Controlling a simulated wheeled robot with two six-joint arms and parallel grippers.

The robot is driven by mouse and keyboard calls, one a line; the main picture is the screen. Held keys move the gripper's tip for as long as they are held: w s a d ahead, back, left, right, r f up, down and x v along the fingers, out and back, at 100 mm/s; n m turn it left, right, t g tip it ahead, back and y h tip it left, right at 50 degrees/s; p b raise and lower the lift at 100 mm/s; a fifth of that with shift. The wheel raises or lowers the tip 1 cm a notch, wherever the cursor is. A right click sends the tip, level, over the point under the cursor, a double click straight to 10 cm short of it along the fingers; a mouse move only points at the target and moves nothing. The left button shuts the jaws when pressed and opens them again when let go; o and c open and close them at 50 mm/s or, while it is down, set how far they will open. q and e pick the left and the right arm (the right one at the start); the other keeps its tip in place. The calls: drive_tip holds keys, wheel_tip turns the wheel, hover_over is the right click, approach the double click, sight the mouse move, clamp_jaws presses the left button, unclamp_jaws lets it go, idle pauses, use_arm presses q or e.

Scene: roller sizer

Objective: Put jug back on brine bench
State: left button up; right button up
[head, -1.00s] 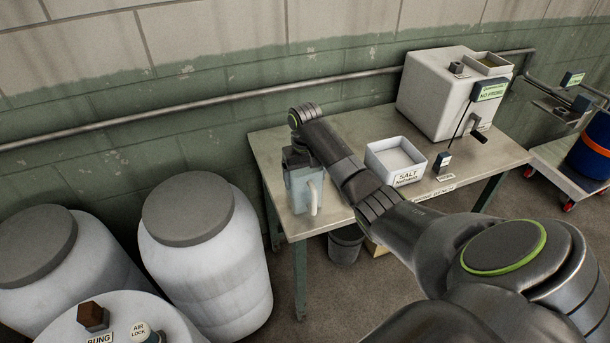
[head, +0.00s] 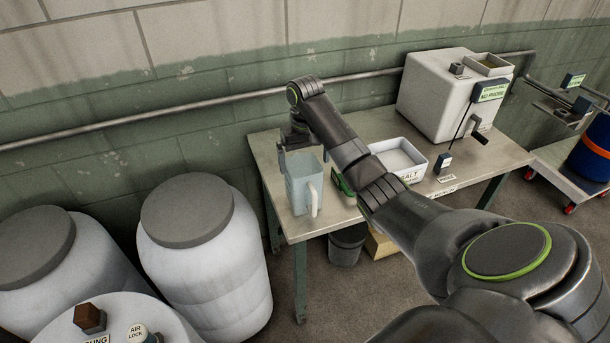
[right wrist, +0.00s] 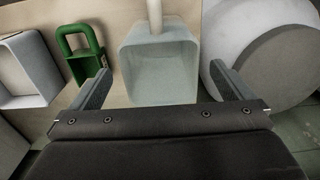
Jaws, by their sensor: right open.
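The pale blue-grey jug (head: 302,188) with a white handle stands upright on the left end of the brine bench (head: 276,164), near its front edge. In the right wrist view the open-topped jug (right wrist: 160,62) lies beyond and between my fingertips. My right gripper (head: 300,148) is just above and behind the jug, with its arm reaching over the bench from the right. Its two fingers (right wrist: 161,70) are spread wide and hold nothing, and the jug looks clear of them. My left gripper is not in view.
A green handled object (right wrist: 82,55) stands on the bench beside the jug, partly behind my arm in the head view. A white salt tray (head: 400,157) and a white box machine (head: 447,100) are further right. Large white barrels (head: 205,260) stand left of the bench.

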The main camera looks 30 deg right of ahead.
wheel_tip(320, 180, up, 6)
drive_tip(key=p, duration=0.5)
drive_tip(key=shift+f, duration=0.2)
drive_tip(key=shift+f, duration=0.1)
